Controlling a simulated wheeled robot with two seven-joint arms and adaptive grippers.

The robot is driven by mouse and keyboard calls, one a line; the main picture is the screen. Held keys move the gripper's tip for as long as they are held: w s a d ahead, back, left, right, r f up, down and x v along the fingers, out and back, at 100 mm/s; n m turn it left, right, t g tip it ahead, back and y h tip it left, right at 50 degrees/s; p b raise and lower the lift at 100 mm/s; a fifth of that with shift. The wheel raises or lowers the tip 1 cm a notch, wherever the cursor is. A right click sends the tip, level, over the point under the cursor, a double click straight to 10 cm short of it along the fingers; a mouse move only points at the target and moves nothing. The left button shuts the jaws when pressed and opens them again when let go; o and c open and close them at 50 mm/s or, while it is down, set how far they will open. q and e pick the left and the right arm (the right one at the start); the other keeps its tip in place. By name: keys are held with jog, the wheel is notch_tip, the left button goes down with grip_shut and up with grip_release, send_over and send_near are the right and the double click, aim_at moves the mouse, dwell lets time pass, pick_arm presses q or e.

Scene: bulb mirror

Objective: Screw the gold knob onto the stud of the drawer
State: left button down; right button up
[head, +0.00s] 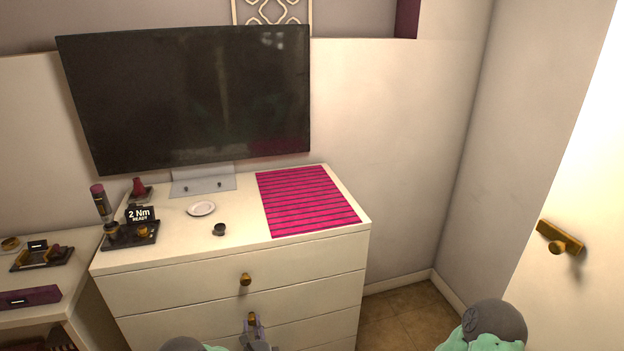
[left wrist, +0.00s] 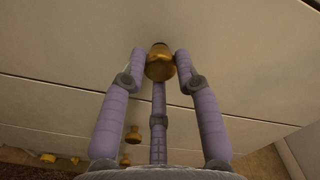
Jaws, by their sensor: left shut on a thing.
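The gold knob (head: 252,318) is at the front of the white dresser, below the top drawer's own gold knob (head: 245,280). In the left wrist view the gold knob (left wrist: 160,65) sits between my fingertips, close against a pale drawer front (left wrist: 80,60). A dark patch shows just behind it; I cannot tell whether this is the stud or shadow, and no thread is visible. My left gripper (head: 253,331) is shut on the knob; its purple fingers also show in the left wrist view (left wrist: 160,72). My right gripper is out of view.
The dresser top holds a television (head: 190,95), a white saucer (head: 201,208), a small dark cup (head: 219,229), a pink striped mat (head: 305,200) and a black tool stand reading "2 Nm READY" (head: 145,238). A side table (head: 70,300) stands left. A door handle (head: 558,244) is at right.

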aim_at(253, 323)
pick_arm(q)
jog(key=shift+f, duration=0.1)
jog(key=c, duration=1.2)
grip_release()
jog(key=shift+c, duration=0.2)
jog(key=shift+s, duration=0.1)
jog(key=shift+p+v, duration=0.5)
jog(key=shift+v, duration=0.9)
jog(key=o, duration=0.6)
jog(key=shift+c, duration=0.2)
jog(key=c, duration=0.5)
